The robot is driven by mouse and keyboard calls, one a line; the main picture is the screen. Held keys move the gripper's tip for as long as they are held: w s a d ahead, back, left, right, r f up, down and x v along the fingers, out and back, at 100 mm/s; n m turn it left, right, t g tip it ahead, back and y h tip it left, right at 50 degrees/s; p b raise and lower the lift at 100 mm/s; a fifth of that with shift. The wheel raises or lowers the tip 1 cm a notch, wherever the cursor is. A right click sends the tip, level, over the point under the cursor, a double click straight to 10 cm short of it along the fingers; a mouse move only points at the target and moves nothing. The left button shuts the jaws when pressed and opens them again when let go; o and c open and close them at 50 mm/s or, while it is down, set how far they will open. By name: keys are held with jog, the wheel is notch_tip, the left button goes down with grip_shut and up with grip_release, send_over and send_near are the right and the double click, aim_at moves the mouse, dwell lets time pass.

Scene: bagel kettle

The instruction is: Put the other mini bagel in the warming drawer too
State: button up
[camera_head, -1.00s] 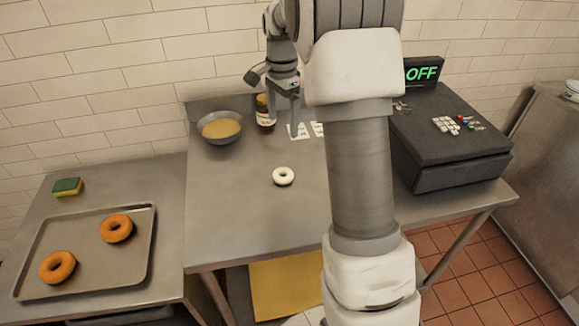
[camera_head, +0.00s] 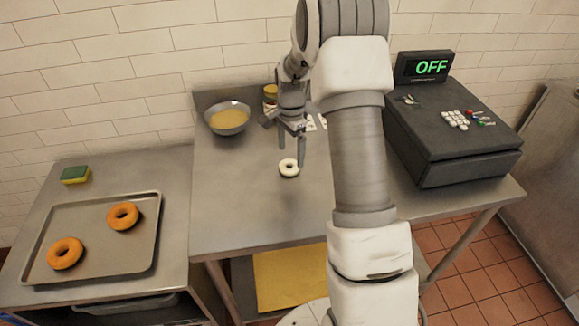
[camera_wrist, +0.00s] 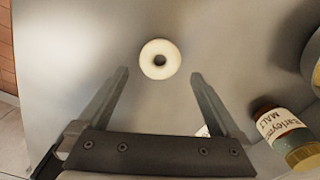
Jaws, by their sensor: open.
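A small pale mini bagel (camera_head: 288,172) lies flat on the steel table, left of my arm. It also shows in the wrist view (camera_wrist: 172,59), just beyond and between my fingertips. My gripper (camera_head: 291,146) is open and empty, above the table close to the bagel; its two spread fingers show in the wrist view (camera_wrist: 160,75). A dark box (camera_head: 470,165) with a drawer-like front and a green "OFF" display stands at the right; its front looks shut. A dark drawer-like shape (camera_head: 125,306) shows partly under the left table. I cannot tell which is the warming drawer.
A tray (camera_head: 140,262) with two orange-brown bagels (camera_head: 65,262) is on the left table, near a sponge (camera_head: 75,175). A bowl of yellowish contents (camera_head: 228,119) stands at the back. A malt jar (camera_wrist: 285,135) is to the right in the wrist view.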

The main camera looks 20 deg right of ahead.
aim_at(289, 161)
jog(key=f, duration=0.4)
jog(key=shift+s+a+f, duration=0.1)
jog(key=shift+a, duration=0.1)
jog(key=c, duration=1.2)
